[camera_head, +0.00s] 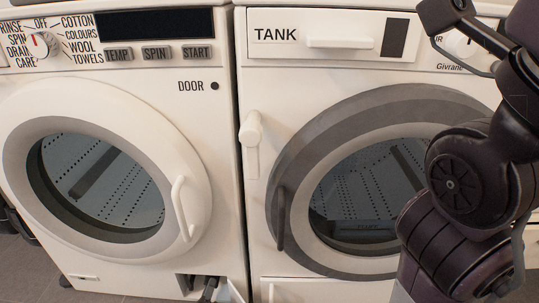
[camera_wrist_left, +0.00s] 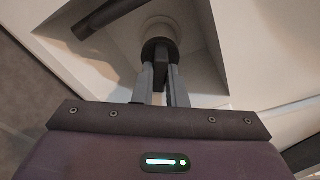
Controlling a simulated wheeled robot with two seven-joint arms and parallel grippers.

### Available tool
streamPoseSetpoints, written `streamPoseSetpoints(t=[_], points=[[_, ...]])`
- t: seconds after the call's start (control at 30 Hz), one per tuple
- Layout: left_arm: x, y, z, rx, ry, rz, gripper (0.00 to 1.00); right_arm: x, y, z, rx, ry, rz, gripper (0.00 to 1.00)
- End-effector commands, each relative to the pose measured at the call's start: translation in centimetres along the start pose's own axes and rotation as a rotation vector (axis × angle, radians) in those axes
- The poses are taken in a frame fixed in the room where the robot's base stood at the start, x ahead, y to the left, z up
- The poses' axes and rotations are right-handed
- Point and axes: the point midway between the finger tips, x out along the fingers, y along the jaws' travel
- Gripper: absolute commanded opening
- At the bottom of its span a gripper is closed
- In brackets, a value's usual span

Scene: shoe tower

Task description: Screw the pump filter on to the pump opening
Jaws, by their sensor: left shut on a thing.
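The pump filter (camera_wrist_left: 157,46) is a dark round cap with a narrow grip bar, seen in the left wrist view. My left gripper (camera_wrist_left: 160,70) is shut on this bar. The filter sits against the end of a pale round pump opening (camera_wrist_left: 159,28), in line with it. Its thread is hidden, so I cannot tell how deep it sits. In the head view, the small pump recess (camera_head: 190,282) is low on the left machine's front, with dark parts in it at the picture's bottom edge. My right gripper is not clearly visible.
The left machine (camera_head: 222,140) has a closed round door. A pale flap (camera_head: 237,291) stands open beside the recess. A dark tube (camera_wrist_left: 105,18) lies left of the opening in the left wrist view. A second machine (camera_head: 262,75) stands right; my right arm is before it.

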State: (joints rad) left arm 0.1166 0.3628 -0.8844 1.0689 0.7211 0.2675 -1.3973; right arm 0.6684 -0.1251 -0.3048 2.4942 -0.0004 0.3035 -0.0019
Motion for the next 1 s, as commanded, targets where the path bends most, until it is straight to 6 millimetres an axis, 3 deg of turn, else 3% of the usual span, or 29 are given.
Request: streamPoseSetpoints(t=[0.53,1.0], points=[[0.3,-0.3,0.2,0.059,-0.003,0.003,0.00,0.5,0.0,0.1,0.000,0.000,0.000,0.36],[0.2,-0.5,0.2,0.283,-0.003,0.031,0.00,1.9,0.2,0.6,0.000,0.000,0.000,0.36]])
